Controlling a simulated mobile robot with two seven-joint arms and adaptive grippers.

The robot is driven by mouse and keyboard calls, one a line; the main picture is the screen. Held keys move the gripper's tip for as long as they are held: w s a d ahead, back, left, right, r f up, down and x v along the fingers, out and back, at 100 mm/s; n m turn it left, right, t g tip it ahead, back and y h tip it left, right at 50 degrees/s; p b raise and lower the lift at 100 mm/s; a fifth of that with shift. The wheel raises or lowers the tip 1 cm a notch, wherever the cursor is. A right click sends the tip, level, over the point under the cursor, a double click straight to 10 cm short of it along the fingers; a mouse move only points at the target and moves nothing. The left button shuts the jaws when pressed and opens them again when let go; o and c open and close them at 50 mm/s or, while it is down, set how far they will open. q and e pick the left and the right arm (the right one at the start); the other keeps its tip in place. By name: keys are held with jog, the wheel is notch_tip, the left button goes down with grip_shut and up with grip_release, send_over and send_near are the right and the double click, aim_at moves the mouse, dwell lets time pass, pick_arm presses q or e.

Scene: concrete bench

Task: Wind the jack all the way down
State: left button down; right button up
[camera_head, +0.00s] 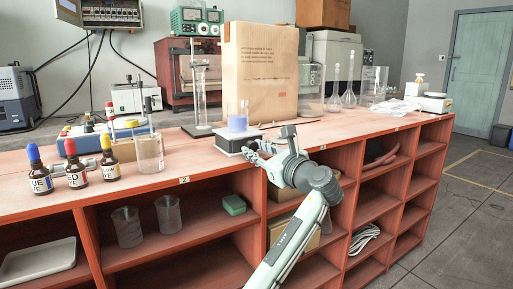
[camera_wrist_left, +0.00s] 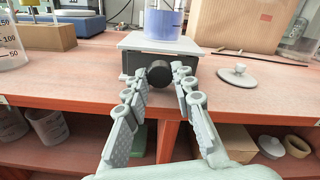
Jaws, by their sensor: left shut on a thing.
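The lab jack (camera_head: 226,138) stands on the red bench top, near its front edge. Its light top plate (camera_wrist_left: 137,41) sits over a low dark body in the left wrist view. A beaker of blue liquid (camera_head: 238,123) stands upright on the plate; it also shows in the left wrist view (camera_wrist_left: 162,24). A round black knob (camera_wrist_left: 159,73) faces me from the jack's front. My left gripper (camera_head: 257,149) is at the jack's front, its fingers shut on the knob, one on each side. My right gripper is not in view.
A paper bag (camera_head: 262,70) stands behind the jack. Glass flasks (camera_head: 349,95) stand to its right, and dropper bottles (camera_head: 75,166) and a large beaker (camera_head: 150,154) to its left. A small lid (camera_wrist_left: 237,76) lies right of the jack. Open shelves are below.

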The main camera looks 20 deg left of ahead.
pick_arm(q)
jog(key=shift+f, duration=0.1)
jog(key=c, duration=1.3)
grip_release()
jog(key=shift+o, duration=0.2)
jog(key=shift+s+d, duration=0.1)
jog(key=shift+d, duration=0.05)
jog(key=v, duration=1.1)
jog(key=shift+s+d, duration=0.3)
